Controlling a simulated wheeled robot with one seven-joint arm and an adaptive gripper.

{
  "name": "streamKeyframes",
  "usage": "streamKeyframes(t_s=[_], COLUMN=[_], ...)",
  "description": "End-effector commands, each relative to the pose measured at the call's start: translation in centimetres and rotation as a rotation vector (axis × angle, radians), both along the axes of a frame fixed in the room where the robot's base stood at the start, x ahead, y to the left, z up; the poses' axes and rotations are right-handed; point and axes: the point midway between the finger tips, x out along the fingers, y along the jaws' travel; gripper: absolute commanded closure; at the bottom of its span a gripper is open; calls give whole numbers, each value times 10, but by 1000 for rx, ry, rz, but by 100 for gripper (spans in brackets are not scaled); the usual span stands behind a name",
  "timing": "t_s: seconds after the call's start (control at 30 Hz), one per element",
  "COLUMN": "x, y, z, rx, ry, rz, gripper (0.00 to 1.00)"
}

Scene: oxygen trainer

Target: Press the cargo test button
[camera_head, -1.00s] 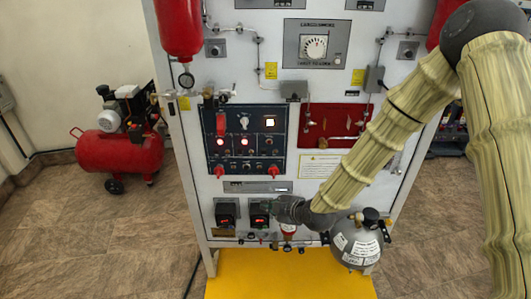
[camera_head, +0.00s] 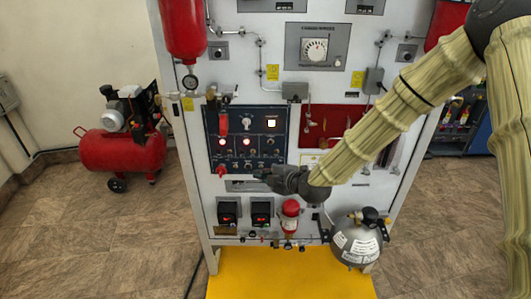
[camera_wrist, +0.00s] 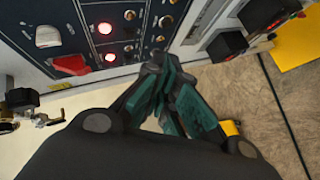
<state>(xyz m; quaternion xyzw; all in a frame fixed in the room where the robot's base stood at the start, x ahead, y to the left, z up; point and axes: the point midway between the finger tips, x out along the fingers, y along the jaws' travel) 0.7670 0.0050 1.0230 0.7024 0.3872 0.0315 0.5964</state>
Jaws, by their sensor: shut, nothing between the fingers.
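The dark blue control panel (camera_head: 258,153) on the white trainer board carries lit round lamps, a lit square, knobs and small buttons. Its labels are too small to read, so I cannot tell which is the cargo test button. Small round buttons (camera_wrist: 165,21) show just above the tips.
Two black boxes with red displays (camera_head: 228,211) sit below the panel. A red compressor (camera_head: 120,152) stands left on the floor. A yellow mat (camera_head: 285,275) lies in front.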

Motion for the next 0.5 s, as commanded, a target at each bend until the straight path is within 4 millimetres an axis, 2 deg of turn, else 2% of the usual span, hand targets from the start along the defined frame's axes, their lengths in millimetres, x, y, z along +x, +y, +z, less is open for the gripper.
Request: streamKeyframes(t_s=[0.5], x=[55], y=[1], z=[0], rx=[1], ry=[0], rz=[-1], gripper=[100])
